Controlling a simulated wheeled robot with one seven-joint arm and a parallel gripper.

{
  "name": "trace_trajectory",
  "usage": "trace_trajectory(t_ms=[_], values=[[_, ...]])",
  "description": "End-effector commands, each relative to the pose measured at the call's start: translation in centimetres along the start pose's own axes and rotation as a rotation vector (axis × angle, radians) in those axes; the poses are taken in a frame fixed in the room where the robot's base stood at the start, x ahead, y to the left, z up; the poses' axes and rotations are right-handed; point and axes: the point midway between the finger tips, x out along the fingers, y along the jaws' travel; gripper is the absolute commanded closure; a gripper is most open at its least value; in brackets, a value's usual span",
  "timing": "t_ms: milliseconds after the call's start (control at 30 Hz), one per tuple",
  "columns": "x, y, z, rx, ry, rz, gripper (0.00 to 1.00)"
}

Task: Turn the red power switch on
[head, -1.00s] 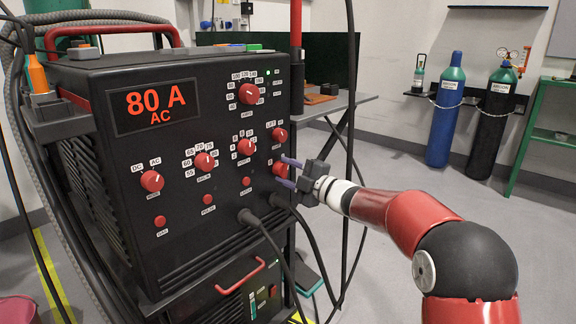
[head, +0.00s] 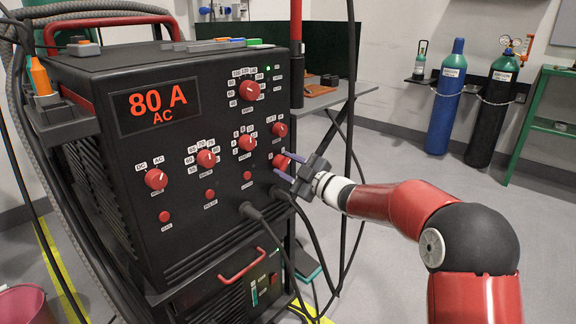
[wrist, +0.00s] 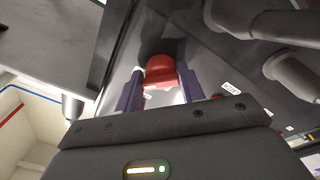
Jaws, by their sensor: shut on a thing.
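A black welding machine (head: 205,225) stands at left with several red knobs on its front panel. Its display (head: 160,106) reads 80 A AC. My gripper (head: 287,166) is at the lower right knob (head: 279,161) of the panel, with its two purple fingers on either side of it. In the wrist view this red knob (wrist: 160,70) sits between the fingers, and my gripper (wrist: 160,90) is shut on it. Its small labels are not legible, so I cannot tell whether it is the power switch. The fingers partly hide its surroundings in the head view.
Cables (head: 262,222) plug into the panel just below my gripper. A dark cable hangs to the right of the machine. A lower unit (head: 232,292) has a red handle (head: 241,266). Gas cylinders (head: 446,105) stand by the wall. The floor between is clear.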

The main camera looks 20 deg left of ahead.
Motion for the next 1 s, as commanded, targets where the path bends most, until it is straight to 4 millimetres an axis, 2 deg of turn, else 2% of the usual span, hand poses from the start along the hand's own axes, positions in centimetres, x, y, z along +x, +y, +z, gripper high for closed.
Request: trace_trajectory(t_ms=[33,267,300,400,767,1000], values=[[-0.1,-0.6,0.5,0.007,-0.008,-0.01,0.84],[-0.1,-0.6,0.5,0.007,-0.008,-0.01,0.84],[-0.1,-0.6,0.5,0.006,-0.008,-0.01,0.57],[-0.1,-0.6,0.4,0.006,-0.007,-0.009,0.44],[-0.6,-0.2,0.2,0.002,-0.003,-0.003,0.44],[-4.4,-0.2,0.3,0.002,-0.006,-0.003,0.44]])
